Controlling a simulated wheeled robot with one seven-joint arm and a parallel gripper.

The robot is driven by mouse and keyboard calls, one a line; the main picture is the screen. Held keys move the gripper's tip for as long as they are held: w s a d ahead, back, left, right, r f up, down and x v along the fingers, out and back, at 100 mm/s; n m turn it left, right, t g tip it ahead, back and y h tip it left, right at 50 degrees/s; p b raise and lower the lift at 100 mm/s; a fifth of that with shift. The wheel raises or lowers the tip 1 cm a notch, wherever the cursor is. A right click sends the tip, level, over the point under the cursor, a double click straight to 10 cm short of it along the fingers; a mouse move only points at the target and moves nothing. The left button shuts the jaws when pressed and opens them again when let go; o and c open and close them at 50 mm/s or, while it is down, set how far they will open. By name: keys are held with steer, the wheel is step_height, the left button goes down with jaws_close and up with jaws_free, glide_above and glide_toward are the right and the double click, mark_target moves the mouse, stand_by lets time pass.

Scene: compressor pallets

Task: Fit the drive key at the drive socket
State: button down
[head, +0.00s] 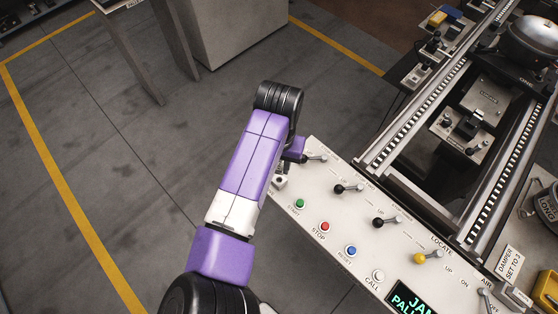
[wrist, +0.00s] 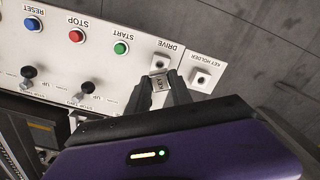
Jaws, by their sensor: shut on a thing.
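My gripper (wrist: 161,80) is shut on the drive key (wrist: 160,88), a small pale piece marked KEY, in the wrist view. The drive socket (wrist: 160,61) is a pale square block with a dark hole, on the panel beside the word DRIVE. The key and fingertips lie just below the socket in that view; its hole shows uncovered. I cannot tell the height gap between key and socket. In the head view the socket (head: 280,182) shows at the panel's left corner, and my arm hides the fingers and key.
The key holder (wrist: 200,78) stands right of my fingers, with an empty-looking hole. The white panel (head: 337,200) carries green START (head: 300,203), red STOP (head: 325,226) and blue RESET (head: 351,251) buttons, and several levers. A conveyor rail (head: 440,90) runs behind it. Open floor lies left.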

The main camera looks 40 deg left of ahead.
steer(key=shift+f+b, duration=0.75)
steer(key=shift+f, duration=0.95)
steer(key=shift+p, duration=0.95)
stand_by(0.4)
steer(key=shift+f+b, duration=0.8)
steer(key=shift+f, duration=0.85)
steer(key=c, duration=1.1)
jaws_free()
steer(key=shift+o, duration=0.2)
steer(key=shift+r, duration=0.15)
step_height(320, 180, up, 8)
steer(key=shift+f+b, duration=0.2)
steer(key=shift+b, duration=0.25)
